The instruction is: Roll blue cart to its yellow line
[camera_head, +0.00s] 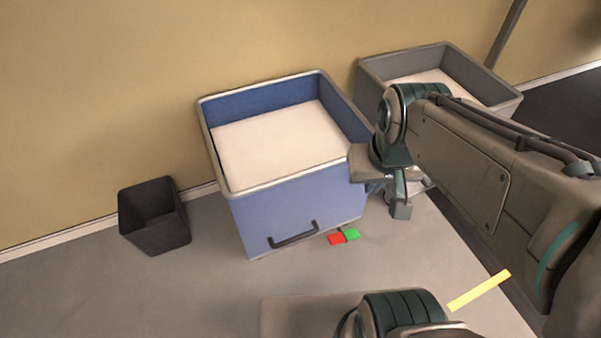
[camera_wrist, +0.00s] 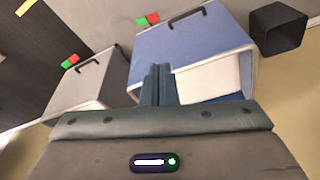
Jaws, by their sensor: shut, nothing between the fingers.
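The blue cart (camera_head: 295,205) stands against the wall with pale contents inside; it also shows in the wrist view (camera_wrist: 205,40). Its dark handle (camera_head: 293,235) is on the front face. A red pedal (camera_head: 337,238) and a green pedal (camera_head: 351,234) sit low at its front. The yellow line (camera_head: 479,291) lies on the floor to the right and front, apart from the cart. My gripper (camera_head: 400,208) is shut and empty beside the cart's right front corner. Its fingers (camera_wrist: 158,85) overlap the cart in the wrist view; I cannot tell whether they touch it.
A grey cart (camera_head: 375,92) stands to the right along the wall, partly hidden by my arm. A small dark bin (camera_head: 155,222) stands left of the blue cart. Dark flooring (camera_head: 560,105) lies at the right. The grey floor in front of the bin is clear.

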